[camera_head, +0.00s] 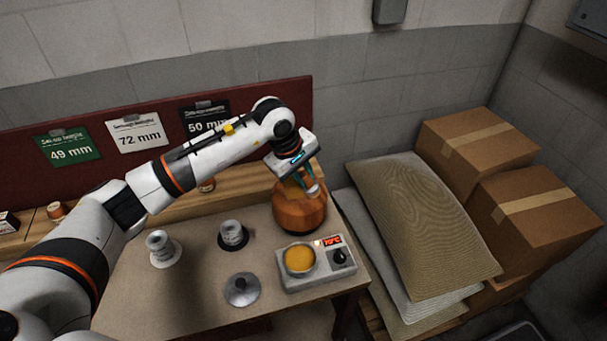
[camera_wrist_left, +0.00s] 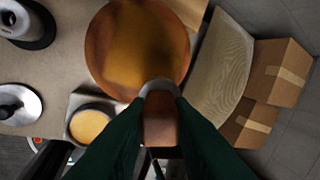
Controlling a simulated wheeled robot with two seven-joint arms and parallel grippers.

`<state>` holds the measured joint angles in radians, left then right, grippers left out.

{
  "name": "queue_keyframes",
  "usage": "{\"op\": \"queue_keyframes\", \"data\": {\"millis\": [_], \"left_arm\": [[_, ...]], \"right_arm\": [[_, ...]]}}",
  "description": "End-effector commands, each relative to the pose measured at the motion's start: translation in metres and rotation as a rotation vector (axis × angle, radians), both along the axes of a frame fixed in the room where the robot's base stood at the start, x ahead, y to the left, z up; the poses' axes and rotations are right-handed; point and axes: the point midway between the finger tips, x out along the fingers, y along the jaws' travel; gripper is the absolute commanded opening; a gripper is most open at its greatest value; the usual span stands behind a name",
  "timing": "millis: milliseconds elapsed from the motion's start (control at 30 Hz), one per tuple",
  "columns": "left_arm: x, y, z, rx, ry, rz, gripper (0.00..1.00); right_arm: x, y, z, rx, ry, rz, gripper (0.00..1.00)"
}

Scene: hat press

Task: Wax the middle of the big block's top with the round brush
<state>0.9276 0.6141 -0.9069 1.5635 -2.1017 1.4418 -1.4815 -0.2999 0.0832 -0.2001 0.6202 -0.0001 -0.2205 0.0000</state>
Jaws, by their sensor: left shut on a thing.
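The big block (camera_head: 300,216) is a rounded orange-brown wooden form standing at the table's back right. In the left wrist view its round top (camera_wrist_left: 137,45) shows an amber middle with a redder brown rim. My left gripper (camera_head: 303,181) is above the block, shut on the round brush (camera_wrist_left: 160,118). The brush has a brown wooden handle and a pale grey collar (camera_wrist_left: 158,88), which overlaps the block's near edge in the wrist view. The bristles are hard to make out, and I cannot tell whether they touch the block. My right gripper is not in view.
A wax pot (camera_head: 300,259) with yellow wax sits on a heater (camera_head: 327,277) in front of the block. Two spools (camera_head: 163,249) (camera_head: 233,235) and a grey knobbed lid (camera_head: 241,289) stand left. Sacks (camera_head: 420,215) and cardboard boxes (camera_head: 476,150) are right.

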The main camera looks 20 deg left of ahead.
Motion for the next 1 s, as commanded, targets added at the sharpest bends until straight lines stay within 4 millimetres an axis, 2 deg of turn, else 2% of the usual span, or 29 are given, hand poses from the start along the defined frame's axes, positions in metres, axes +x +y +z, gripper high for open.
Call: {"op": "queue_keyframes", "data": {"millis": [33,167,700,1000], "left_arm": [[0.000,0.000,0.000,0.001,0.000,0.001,0.00],[0.001,0.003,0.025,0.001,-0.003,0.005,0.00],[0.000,0.010,0.072,0.000,-0.001,0.016,0.00],[-0.001,0.012,0.081,0.001,0.001,0.019,0.00]], "right_arm": [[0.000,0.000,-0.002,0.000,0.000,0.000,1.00],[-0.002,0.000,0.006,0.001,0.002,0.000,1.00],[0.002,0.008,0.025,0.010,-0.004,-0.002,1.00],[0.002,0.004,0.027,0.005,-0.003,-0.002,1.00]]}}
